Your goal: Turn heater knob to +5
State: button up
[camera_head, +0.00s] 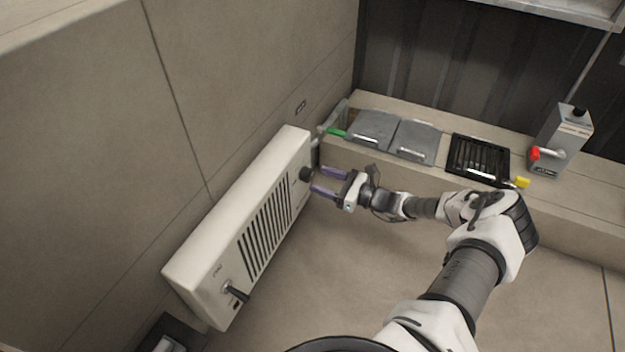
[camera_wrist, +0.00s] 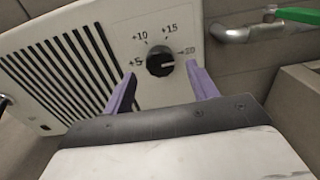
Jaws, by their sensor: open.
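The white heater (camera_head: 245,225) is mounted on the wall at left in the head view, with a dark slotted grille. Its black round knob (camera_head: 306,174) is at the far end. In the wrist view the knob (camera_wrist: 160,62) sits among the marks +5, +10, +15 and +20, and its pale pointer line faces right, toward +20. My gripper (camera_head: 322,181) is open, its two purple fingers pointing at the heater's face. In the wrist view the fingers (camera_wrist: 158,80) stand on either side of the knob with gaps; contact is not visible.
A black lever (camera_head: 236,292) sticks out near the heater's near end. A metal pipe with a green handle (camera_head: 336,132) is just beyond the knob. A ledge to the right carries grey covers (camera_head: 415,141), a black grate (camera_head: 478,158) and a grey box with a red knob (camera_head: 560,140).

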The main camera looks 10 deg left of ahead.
aim_at(311, 176)
jog(key=shift+w+a+b, duration=0.2)
jog(key=shift+a, duration=0.8)
jog(key=shift+w+a+b, duration=0.15)
jog(key=shift+a, duration=0.8)
jog(key=c, duration=1)
